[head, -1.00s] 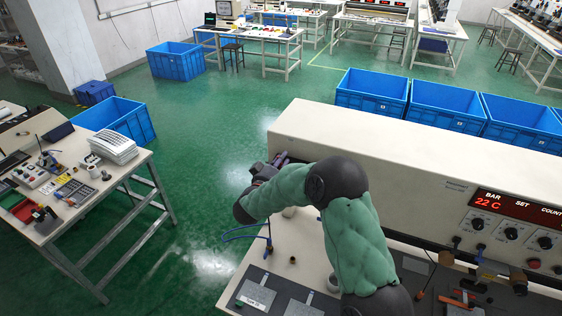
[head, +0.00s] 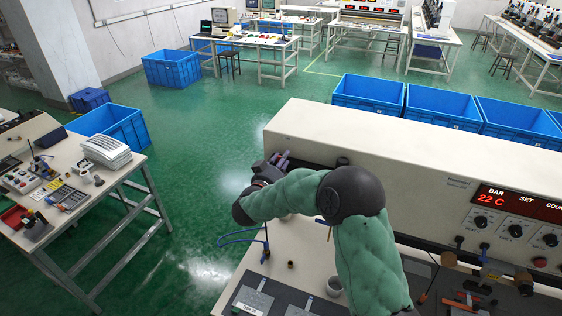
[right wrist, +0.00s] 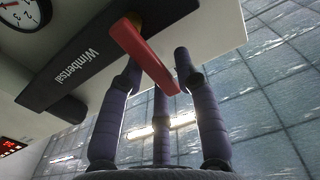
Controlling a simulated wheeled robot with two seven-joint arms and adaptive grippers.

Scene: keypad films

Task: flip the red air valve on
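The red valve lever (right wrist: 146,55) shows in the right wrist view, a flat red bar slanting down from the dark housing marked "Wimbersal" (right wrist: 85,55). My right gripper (right wrist: 157,66) has its purple fingers spread, one on each side of the lever, with a third finger behind. The lever's free end lies between them; whether a finger touches it I cannot tell. In the head view my right gripper (head: 282,159) is at the left end of the long cream machine (head: 390,155). The red lever cannot be made out there. My left gripper is out of view.
The machine has a red display (head: 515,204) and knobs at the right. Small parts and plates lie on the bench (head: 290,242) below. A separate work table (head: 75,185) stands at the left, with open green floor (head: 215,150) between.

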